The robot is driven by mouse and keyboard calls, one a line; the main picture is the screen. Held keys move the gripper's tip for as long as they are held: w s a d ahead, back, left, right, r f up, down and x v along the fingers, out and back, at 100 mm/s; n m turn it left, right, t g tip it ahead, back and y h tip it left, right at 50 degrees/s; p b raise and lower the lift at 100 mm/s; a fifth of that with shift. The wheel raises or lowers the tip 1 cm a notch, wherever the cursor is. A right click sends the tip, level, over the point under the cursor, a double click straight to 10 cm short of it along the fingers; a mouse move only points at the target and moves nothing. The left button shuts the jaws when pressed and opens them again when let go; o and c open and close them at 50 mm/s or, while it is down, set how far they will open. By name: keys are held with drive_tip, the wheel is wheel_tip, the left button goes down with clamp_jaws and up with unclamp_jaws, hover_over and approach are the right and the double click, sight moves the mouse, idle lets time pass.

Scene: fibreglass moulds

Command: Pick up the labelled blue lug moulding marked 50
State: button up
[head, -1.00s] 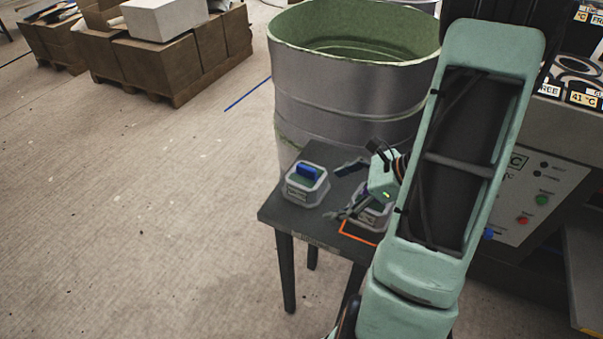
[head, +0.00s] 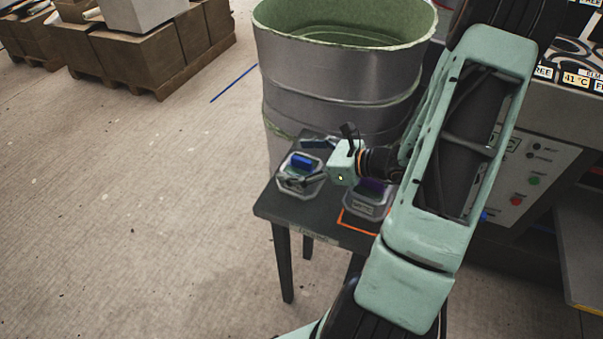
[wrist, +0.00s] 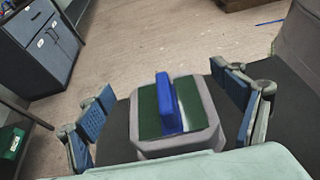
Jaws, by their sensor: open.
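The blue lug moulding is a grey block with a green top and an upright blue lug (head: 302,160) in the head view. It stands near the left end of a dark table (head: 330,231). In the wrist view the blue lug (wrist: 170,104) is between the fingers, standing on the green top. My gripper (head: 304,164) is open, with one blue-padded finger on each side of the lug and gaps on both sides. A finger covers part of the block's front in the head view. I cannot read a number on it.
A second grey moulding (head: 365,207) with a purple lug stands to the right, within an orange outline (head: 353,223). A large metal drum (head: 310,75) is close behind the table. A control cabinet (head: 530,170) is at right. Floor at left is clear.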

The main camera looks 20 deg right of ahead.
drive_tip(key=x, duration=0.4)
drive_tip(key=shift+w+d+f, duration=0.1)
drive_tip(key=shift+d+f, duration=0.05)
drive_tip(key=shift+d, duration=0.05)
drive_tip(key=c, duration=1.5)
